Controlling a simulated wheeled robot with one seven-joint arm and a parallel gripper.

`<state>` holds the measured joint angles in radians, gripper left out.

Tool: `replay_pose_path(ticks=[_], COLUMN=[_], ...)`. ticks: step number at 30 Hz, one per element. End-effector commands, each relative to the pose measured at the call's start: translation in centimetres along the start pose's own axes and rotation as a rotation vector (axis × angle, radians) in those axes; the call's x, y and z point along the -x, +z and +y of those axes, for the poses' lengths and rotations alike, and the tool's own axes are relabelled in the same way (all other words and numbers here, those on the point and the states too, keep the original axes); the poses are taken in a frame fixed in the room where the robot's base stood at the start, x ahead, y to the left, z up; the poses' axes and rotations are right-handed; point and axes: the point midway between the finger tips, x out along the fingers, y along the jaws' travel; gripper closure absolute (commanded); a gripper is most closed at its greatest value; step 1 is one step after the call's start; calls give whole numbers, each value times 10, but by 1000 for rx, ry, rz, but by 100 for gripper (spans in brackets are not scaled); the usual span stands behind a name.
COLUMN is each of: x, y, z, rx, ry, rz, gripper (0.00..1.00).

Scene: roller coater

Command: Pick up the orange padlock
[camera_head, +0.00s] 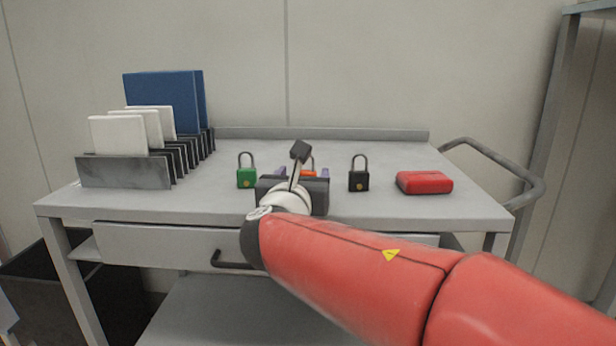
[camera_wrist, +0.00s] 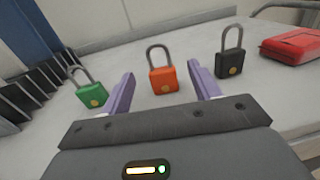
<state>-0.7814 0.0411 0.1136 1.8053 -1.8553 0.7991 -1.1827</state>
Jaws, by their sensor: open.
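The orange padlock (camera_wrist: 163,80) stands upright on the cart top, with its grey shackle up and a yellow round spot on its front. In the head view a small part of its orange body (camera_head: 308,173) shows behind my gripper; the rest is hidden. My gripper (camera_wrist: 160,88) is open, its two purple fingers apart and pointing toward the padlock. In the wrist view the padlock appears between the fingers, slightly beyond the tips. I cannot tell that either finger touches it.
A green padlock (camera_head: 247,177) stands to the left and a black padlock (camera_head: 359,179) to the right. A red case (camera_head: 424,182) lies farther right. A rack (camera_head: 124,172) with white and blue panels fills the cart's left side. A raised lip (camera_head: 380,134) runs along the back.

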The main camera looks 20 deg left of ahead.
Motion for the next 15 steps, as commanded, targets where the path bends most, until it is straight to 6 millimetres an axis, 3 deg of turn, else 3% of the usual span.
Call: replay_pose_path(ticks=[6, 14, 15], x=[-28, -30, -30], y=[0, 0, 0], z=[0, 0, 0], rx=[0, -2, -2], ry=[-2, -1, -1], rz=[1, 1, 1], gripper=[38, 38, 43])
